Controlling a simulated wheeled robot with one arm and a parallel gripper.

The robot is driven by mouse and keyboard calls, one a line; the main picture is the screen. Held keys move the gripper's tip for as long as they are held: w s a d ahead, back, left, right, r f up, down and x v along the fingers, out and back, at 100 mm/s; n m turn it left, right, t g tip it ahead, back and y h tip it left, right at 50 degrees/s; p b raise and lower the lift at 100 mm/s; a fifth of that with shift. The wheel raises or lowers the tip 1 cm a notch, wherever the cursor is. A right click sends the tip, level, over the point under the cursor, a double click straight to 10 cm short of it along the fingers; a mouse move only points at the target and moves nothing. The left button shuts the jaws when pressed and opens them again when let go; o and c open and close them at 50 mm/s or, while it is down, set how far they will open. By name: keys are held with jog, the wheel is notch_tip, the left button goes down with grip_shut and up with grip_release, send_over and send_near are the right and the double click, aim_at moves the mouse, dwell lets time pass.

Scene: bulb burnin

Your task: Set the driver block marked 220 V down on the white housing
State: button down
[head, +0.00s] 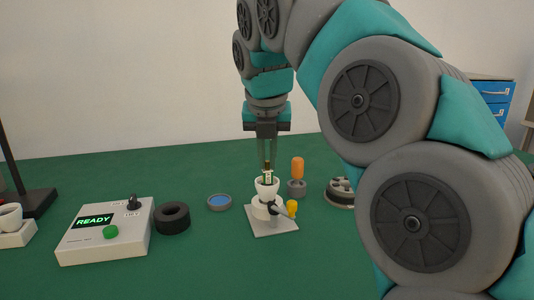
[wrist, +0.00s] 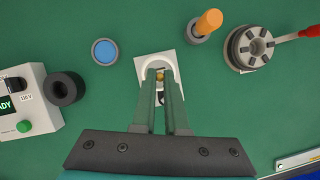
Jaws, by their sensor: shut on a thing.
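The white housing (head: 266,189) is a small cup held upright on a stand with a pale square base plate (head: 272,222). My gripper (head: 267,167) points straight down over it, shut on a small driver block (head: 268,178) with green and pale parts. The block is at the housing's mouth; I cannot tell whether it touches. Its marking is too small to read. In the wrist view, the block (wrist: 160,87) is mostly hidden between the fingers, and the housing's white rim (wrist: 158,64) shows around the fingertips.
A control box (head: 104,231) reading READY and a black ring (head: 172,218) are at left. A blue-filled dish (head: 219,202) is left of the stand. An orange-handled tool (head: 298,170) stands close behind right, with a round grey fixture (wrist: 248,47) further right. The green table between is clear.

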jog(key=shift+f, duration=1.1)
dwell(1.3)
jog(key=c, duration=0.9)
grip_release()
jog(key=shift+o, duration=0.2)
jog(key=shift+r, duration=0.1)
jog(key=v, duration=0.7)
jog(key=shift+r, duration=0.2)
jog(key=shift+s, duration=0.15)
